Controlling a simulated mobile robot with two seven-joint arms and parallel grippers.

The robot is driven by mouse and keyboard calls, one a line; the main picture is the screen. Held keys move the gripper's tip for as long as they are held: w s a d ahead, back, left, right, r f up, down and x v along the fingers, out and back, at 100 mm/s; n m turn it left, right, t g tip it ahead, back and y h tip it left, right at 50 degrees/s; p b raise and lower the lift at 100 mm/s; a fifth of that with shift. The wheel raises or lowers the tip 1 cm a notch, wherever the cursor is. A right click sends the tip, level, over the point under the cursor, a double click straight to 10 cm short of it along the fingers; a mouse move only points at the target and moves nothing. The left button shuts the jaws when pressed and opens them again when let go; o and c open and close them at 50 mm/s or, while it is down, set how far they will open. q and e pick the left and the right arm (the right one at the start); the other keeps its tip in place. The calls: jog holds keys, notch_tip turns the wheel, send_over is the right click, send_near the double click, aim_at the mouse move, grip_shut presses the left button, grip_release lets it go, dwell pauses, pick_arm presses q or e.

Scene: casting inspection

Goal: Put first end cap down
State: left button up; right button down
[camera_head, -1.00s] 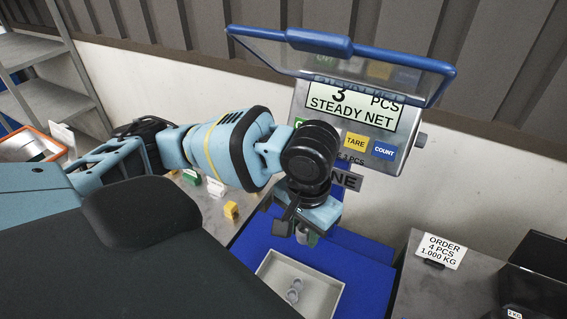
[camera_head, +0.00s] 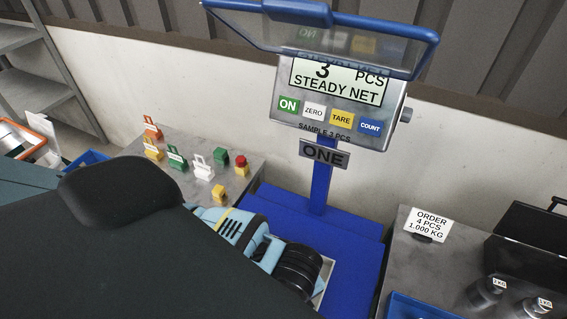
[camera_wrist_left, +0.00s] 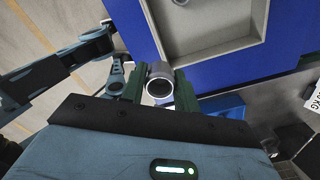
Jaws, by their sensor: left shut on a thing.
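Part of a grey piece (camera_wrist_left: 181,2) shows inside the tray at the top edge. In the head view my left wrist covers most of the tray on the blue scale (camera_head: 352,262), and the gripper is hidden. The scale display (camera_head: 338,82) reads 3 PCS, STEADY NET. My right gripper is not in view.
The scale's post and raised clear cover (camera_head: 325,45) stand behind the tray. A grey table at left holds several coloured tags and blocks (camera_head: 203,168). At right are an order card (camera_head: 429,224), weights (camera_head: 484,292) and a blue bin (camera_head: 415,307).

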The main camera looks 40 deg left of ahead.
pick_arm(q)
jog(key=s+d+f+m, duration=0.55)
jog(key=s+m, duration=0.25)
jog(key=m, duration=0.3)
jog(key=w+a, duration=0.2)
jog(key=w, duration=0.2)
jog(key=w+a+f, duration=0.1)
jog(key=w+a, duration=0.1)
jog(key=w, duration=0.2)
jog(key=w+a+f, duration=0.1)
jog(key=w+a, duration=0.1)
jog(key=w, duration=0.2)
jog(key=shift+w+a+f+b, duration=0.2)
jog(key=shift+a+b, duration=0.1)
jog(key=shift+a, duration=0.1)
jog(key=shift+w+a, duration=0.3)
jog(key=shift+w, duration=0.3)
jog(key=shift+w+a+f, duration=0.1)
jog(key=shift+w+f, duration=0.05)
jog(key=shift+f, duration=0.75)
jog(key=shift+w+f, duration=0.1)
jog(key=shift+f, duration=0.75)
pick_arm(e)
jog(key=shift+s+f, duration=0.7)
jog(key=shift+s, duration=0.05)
pick_arm(q)
jog(key=shift+f+b, duration=0.2)
jog(key=shift+b, duration=0.1)
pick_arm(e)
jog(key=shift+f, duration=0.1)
